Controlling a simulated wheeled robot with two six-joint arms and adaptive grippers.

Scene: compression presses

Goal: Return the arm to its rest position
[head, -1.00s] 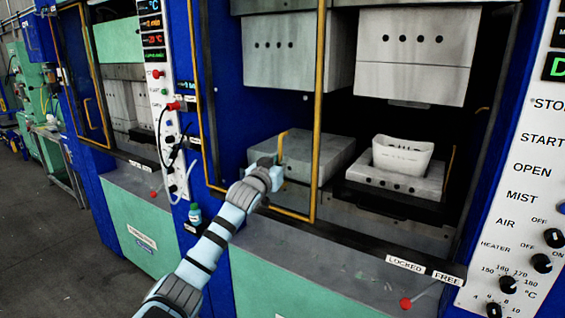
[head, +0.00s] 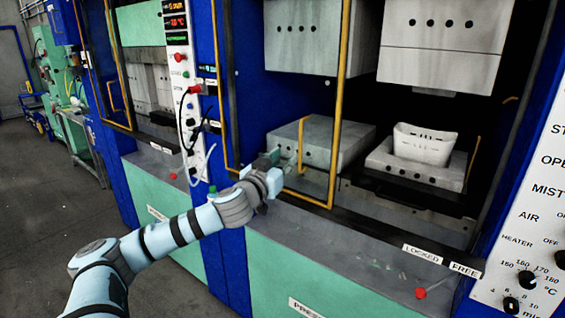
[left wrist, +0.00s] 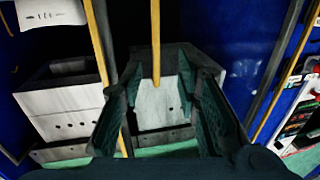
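My left arm comes in from the lower left in the head view, and its gripper (head: 268,162) is in front of the press opening, just left of the yellow door handle (head: 300,148). In the left wrist view the two fingers (left wrist: 172,75) stand apart with nothing clamped between them. A yellow bar (left wrist: 156,40) shows in the gap between them; I cannot tell how close it is. My right arm and gripper are not in view.
The press door has a yellow frame (head: 338,110). Inside, a white tub (head: 424,145) sits on the right lower mould block (head: 415,175); the left lower block (head: 322,140) is bare. A red-knobbed lever (head: 421,293) is at the front right. Grey floor (head: 45,200) lies open at left.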

